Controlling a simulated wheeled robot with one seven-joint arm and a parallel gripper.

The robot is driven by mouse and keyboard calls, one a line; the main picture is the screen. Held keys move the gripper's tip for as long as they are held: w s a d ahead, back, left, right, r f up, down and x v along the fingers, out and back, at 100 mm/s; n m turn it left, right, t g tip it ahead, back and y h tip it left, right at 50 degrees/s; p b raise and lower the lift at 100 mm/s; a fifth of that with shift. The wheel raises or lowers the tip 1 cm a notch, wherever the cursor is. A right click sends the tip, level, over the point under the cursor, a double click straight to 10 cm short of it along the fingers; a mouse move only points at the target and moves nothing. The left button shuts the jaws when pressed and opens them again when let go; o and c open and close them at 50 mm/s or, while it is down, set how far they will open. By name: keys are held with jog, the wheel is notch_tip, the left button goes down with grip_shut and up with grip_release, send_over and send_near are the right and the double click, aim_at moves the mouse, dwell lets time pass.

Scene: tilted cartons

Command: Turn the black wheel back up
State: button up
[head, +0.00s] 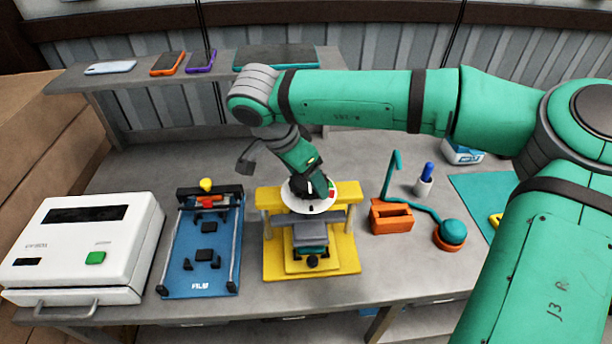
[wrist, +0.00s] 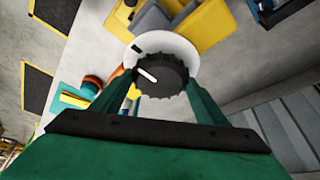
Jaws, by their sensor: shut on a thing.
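The black wheel (wrist: 158,75) is a ribbed knob with a white pointer line, on a white round dial (wrist: 190,52). In the head view the white dial (head: 292,204) sits on top of the yellow press (head: 350,193), and my gripper mostly hides the wheel. My gripper (head: 312,187) comes down on the wheel from above. In the wrist view its two green fingers (wrist: 162,88) stand on either side of the wheel and are shut on it. A grey block (head: 309,234) is on the press below the dial.
A blue fixture (head: 190,250) stands left of the press, with a white machine (head: 90,245) further left. An orange holder (head: 390,216) and a teal lamp-like piece (head: 452,232) are on the right. Phones lie on the back shelf (head: 130,75). Bare bench lies behind the blue fixture.

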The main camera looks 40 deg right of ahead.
jog(key=shift+n, duration=0.6)
jog(key=shift+c, duration=0.2)
jog(key=o, duration=1.1)
jog(key=shift+c, duration=0.2)
jog(key=v, duration=1)
jog(key=shift+s+r, duration=0.3)
jog(key=shift+r, duration=0.1)
